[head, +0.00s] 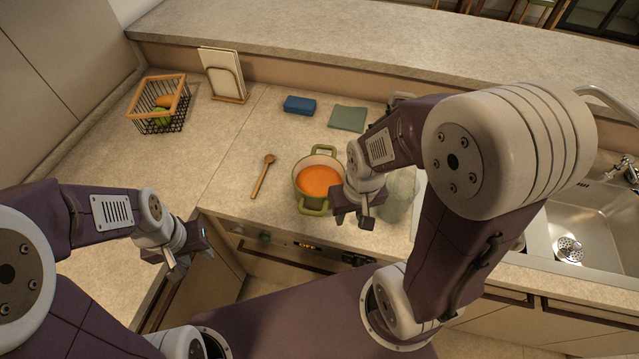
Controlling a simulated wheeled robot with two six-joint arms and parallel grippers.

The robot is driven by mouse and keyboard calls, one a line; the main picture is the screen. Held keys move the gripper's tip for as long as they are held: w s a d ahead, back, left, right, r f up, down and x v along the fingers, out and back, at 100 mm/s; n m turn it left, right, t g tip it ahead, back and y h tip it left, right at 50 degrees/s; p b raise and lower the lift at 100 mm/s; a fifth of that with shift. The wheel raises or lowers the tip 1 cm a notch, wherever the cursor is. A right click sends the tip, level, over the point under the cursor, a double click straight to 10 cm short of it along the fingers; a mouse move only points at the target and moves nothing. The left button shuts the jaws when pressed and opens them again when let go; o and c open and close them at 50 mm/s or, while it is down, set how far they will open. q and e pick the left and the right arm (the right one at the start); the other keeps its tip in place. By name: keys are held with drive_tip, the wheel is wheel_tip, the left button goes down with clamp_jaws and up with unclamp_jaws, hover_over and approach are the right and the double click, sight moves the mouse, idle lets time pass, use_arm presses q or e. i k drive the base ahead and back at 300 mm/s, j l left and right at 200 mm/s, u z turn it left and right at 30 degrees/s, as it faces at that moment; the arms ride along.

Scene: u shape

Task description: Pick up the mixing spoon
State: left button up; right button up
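The wooden mixing spoon (263,176) lies on the countertop left of the green pot (309,202), its round head toward the back and its handle toward the front edge. Nothing touches it. My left gripper (180,262) is in front of the counter's edge, to the left of and nearer than the spoon, and holds nothing that I can see. Whether its fingers are apart is hard to tell. My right gripper (355,215) is just right of the pot, with its fingers pointing down and nothing visible between them.
The pot holds orange soup. A wire basket with fruit (158,106), a board rack (224,76), a blue sponge (300,105) and a green cloth (348,118) stand or lie farther back. The sink (590,228) is at the right. The counter around the spoon is clear.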

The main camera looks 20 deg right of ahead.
sight(270, 158)
drive_tip(key=j+z, duration=0.35)
drive_tip(key=z, duration=0.15)
drive_tip(key=j+z, duration=0.45)
drive_tip(key=i+l, duration=0.05)
